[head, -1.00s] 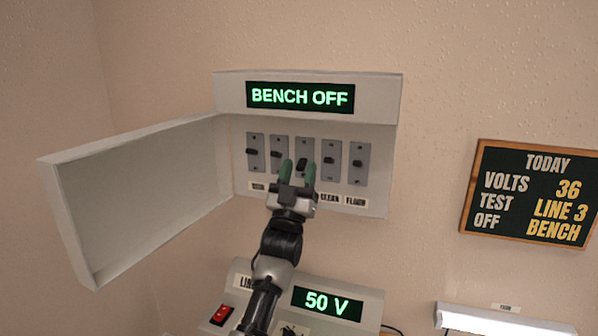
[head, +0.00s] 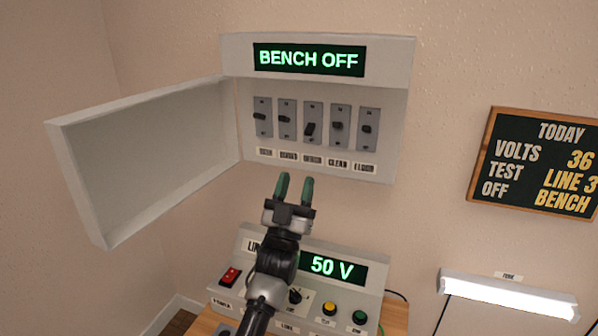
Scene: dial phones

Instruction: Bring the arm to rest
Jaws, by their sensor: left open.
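My left gripper (head: 294,188) is open and empty, its two green fingertips pointing up. It shows just below the breaker box (head: 318,170) and apart from its switches. My left arm comes up from the bottom across the bench unit. The breaker box's display (head: 309,60) reads BENCH OFF. Inside is a row of several switches; the middle switch (head: 311,129) has its lever lower than the others. My right gripper is not in view.
The box's door (head: 150,160) stands open to the left. Below, a bench unit (head: 372,300) shows 50 V, with a red switch (head: 230,276) and yellow and green buttons, on a wooden table. A chalkboard (head: 535,165) and a lit lamp (head: 508,296) are at right.

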